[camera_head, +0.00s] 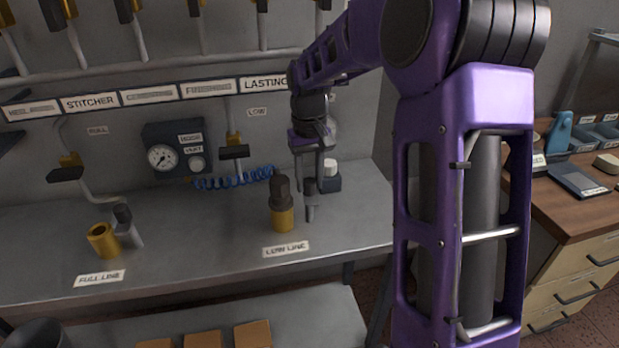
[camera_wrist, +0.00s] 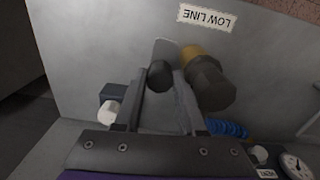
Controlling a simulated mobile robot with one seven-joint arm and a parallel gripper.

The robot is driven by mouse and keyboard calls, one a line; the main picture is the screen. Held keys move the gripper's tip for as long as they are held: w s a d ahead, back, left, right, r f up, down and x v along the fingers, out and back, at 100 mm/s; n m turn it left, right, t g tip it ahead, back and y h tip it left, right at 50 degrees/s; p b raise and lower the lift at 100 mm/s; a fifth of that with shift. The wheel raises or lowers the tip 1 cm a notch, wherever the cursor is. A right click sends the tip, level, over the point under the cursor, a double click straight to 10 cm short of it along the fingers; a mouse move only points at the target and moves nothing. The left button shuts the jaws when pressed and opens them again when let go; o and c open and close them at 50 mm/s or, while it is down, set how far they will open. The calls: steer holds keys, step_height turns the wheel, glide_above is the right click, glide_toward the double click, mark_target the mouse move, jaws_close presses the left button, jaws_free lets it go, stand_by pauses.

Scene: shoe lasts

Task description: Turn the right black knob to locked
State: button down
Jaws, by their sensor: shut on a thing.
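On the bench behind the LOW LINE label, a yellow collar (camera_head: 282,219) carries a dark faceted piece (camera_head: 281,190), which also shows in the wrist view (camera_wrist: 209,82). Beside it, my gripper (camera_head: 310,188) points down with its fingers shut on the right black knob (camera_wrist: 160,75). A light grey piece (camera_wrist: 166,48) shows just beyond the knob in the wrist view; how they join is hidden. At the left, an open yellow collar (camera_head: 103,240) stands beside a light grey piece with another black knob (camera_head: 122,213), behind the FULL LINE label.
A gauge box (camera_head: 175,150) and coiled blue hose (camera_head: 232,181) are at the wall. A dark block with a white top (camera_head: 329,176) stands close behind my gripper. Black-handled fittings (camera_head: 234,152) hang on the wall. The bench front (camera_head: 195,255) between the labels is clear.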

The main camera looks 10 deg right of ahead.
steer(key=m+p, duration=0.1)
steer(key=m, duration=0.3)
steer(key=shift+r, duration=0.1)
steer(key=m+p, duration=0.1)
steer(key=m, duration=0.3)
steer(key=shift+m, duration=0.3)
steer(key=m+p, duration=0.2)
steer(key=m, duration=0.2)
steer(key=shift+w, duration=0.1)
steer(key=shift+m+p, duration=0.7)
steer(key=shift+m, duration=1.4)
steer(key=c, duration=0.8)
jaws_free()
steer(key=shift+o, duration=0.2)
